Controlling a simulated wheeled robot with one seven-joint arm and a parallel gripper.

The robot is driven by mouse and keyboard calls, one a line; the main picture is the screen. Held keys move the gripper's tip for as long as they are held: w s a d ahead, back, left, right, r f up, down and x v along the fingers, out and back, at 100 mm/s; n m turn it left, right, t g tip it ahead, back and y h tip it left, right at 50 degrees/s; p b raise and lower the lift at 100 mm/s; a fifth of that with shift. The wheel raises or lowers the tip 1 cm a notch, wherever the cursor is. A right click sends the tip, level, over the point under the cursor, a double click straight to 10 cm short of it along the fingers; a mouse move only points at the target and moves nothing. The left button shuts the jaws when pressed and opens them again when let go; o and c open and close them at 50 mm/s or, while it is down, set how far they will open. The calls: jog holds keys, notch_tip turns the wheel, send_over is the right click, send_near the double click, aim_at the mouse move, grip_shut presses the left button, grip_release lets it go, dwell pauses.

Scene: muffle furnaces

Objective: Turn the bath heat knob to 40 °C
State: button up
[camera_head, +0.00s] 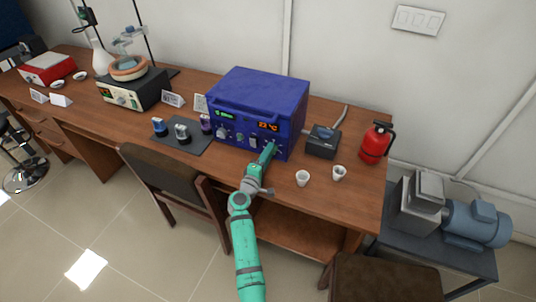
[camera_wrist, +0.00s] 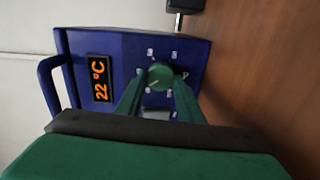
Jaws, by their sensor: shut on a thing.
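The blue furnace (camera_head: 258,100) stands on the long wooden bench, and its orange display (camera_head: 268,126) reads 22 °C. In the wrist view the display (camera_wrist: 100,79) also reads 22 °C, turned sideways. A round green knob (camera_wrist: 161,75) with pale marks around it sits beside the display on the blue front panel. My gripper (camera_head: 270,148) reaches the lower right of the furnace front. In the wrist view my gripper (camera_wrist: 158,88) has its two green fingers on either side of the knob, shut on it. The head view hides this knob behind my gripper.
Two white crucibles (camera_head: 302,178) (camera_head: 339,173) stand near the bench's front edge, right of my arm. A dark grey box (camera_head: 322,141) and a red extinguisher (camera_head: 376,143) stand right of the furnace. A chair (camera_head: 165,180) stands in front.

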jog(key=m, duration=0.4)
jog(key=shift+s+m, duration=0.1)
jog(key=shift+m, duration=1.6)
jog(key=o, duration=1.1)
jog(key=shift+d+r, duration=0.1)
jog(key=shift+s, duration=0.1)
jog(key=v, duration=1)
jog(key=shift+s, duration=0.35)
